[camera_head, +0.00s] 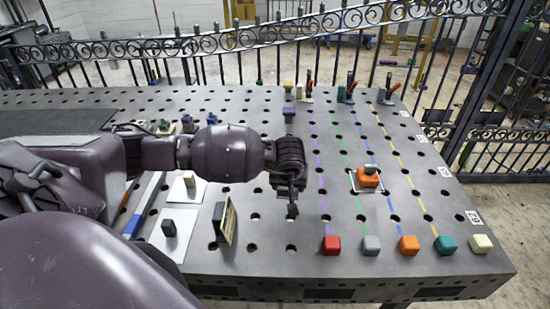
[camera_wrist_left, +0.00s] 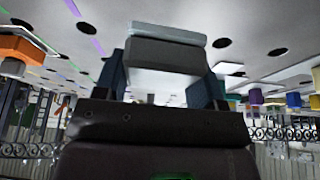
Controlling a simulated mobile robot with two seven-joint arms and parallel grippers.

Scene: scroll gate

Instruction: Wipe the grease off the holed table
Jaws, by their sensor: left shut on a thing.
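The grey holed table (camera_head: 270,232) fills most of the head view. My left gripper (camera_head: 291,197) reaches over its middle, pointing down near the front rows of holes. In the left wrist view my left gripper (camera_wrist_left: 163,82) is shut on a grey block (camera_wrist_left: 165,55) with a paler edge, held between the two dark fingers. In the head view the gripper mostly hides this block, and I cannot tell whether it touches the table. I cannot make out any grease on the table. My right gripper is not in view.
Several coloured cubes, among them a red one (camera_head: 332,245), line the front right edge. An orange block (camera_head: 368,178) sits on a white square. A small upright sign (camera_head: 228,222) stands left of my gripper. Clamps (camera_head: 347,90) stand at the back, before an iron fence (camera_head: 240,68).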

